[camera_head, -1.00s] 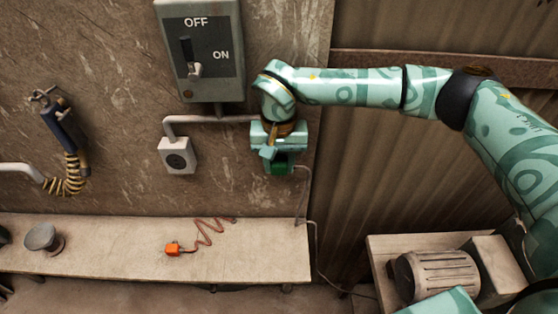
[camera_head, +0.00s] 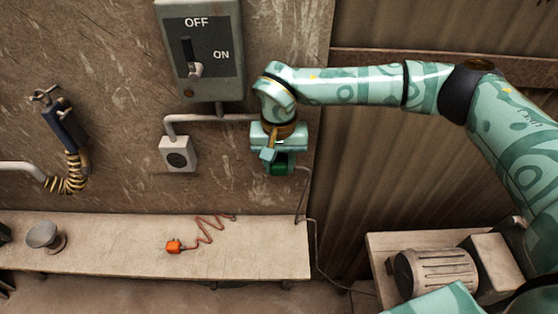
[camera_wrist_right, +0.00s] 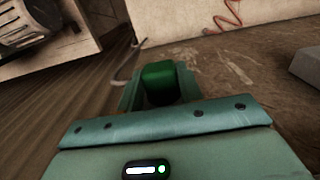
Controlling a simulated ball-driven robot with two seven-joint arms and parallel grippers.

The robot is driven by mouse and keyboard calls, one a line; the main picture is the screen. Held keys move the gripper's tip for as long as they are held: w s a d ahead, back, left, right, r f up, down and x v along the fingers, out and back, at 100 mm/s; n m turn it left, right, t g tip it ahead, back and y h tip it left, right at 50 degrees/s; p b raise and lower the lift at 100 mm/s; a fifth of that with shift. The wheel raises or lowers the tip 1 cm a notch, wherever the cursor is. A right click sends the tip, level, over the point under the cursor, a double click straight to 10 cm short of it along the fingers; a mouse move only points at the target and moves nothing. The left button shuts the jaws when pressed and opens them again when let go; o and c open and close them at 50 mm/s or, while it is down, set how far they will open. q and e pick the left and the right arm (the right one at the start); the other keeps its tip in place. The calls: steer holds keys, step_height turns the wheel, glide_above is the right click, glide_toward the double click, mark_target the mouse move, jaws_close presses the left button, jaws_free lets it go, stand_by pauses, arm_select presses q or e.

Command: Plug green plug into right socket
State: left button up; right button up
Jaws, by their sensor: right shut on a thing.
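My right gripper (camera_head: 280,158) is at the wall, right of the left grey socket box (camera_head: 178,154). It is shut on the green plug (camera_head: 281,169), and a grey cord hangs from the plug toward the floor. In the right wrist view the green plug (camera_wrist_right: 160,83) sits between the fingers. The right socket is not visible; the gripper and wrist cover the wall where the conduit ends, so I cannot tell whether the plug is in a socket. My left gripper is not in view.
A switch box (camera_head: 203,50) marked OFF and ON hangs above. An orange plug (camera_head: 173,247) with a coiled cord lies on the bench (camera_head: 115,250). A blue handheld tool (camera_head: 66,128) hangs at left. A ribbed motor (camera_head: 435,272) stands at lower right.

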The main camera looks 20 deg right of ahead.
stand_by(0.3)
steer(key=shift+w+d, duration=0.1)
steer(key=shift+w, duration=0.3)
stand_by(0.5)
steer(key=shift+s, duration=0.1)
steer(key=shift+s+a+p, duration=0.25)
steer(key=shift+s+a, duration=0.05)
steer(key=shift+s, duration=0.65)
steer(key=shift+s+a+p, duration=0.25)
steer(key=shift+s+p, duration=0.05)
steer(key=shift+s, duration=0.6)
steer(key=shift+s+a+p, duration=0.25)
steer(key=shift+s+a, duration=0.05)
steer(key=shift+s, duration=0.65)
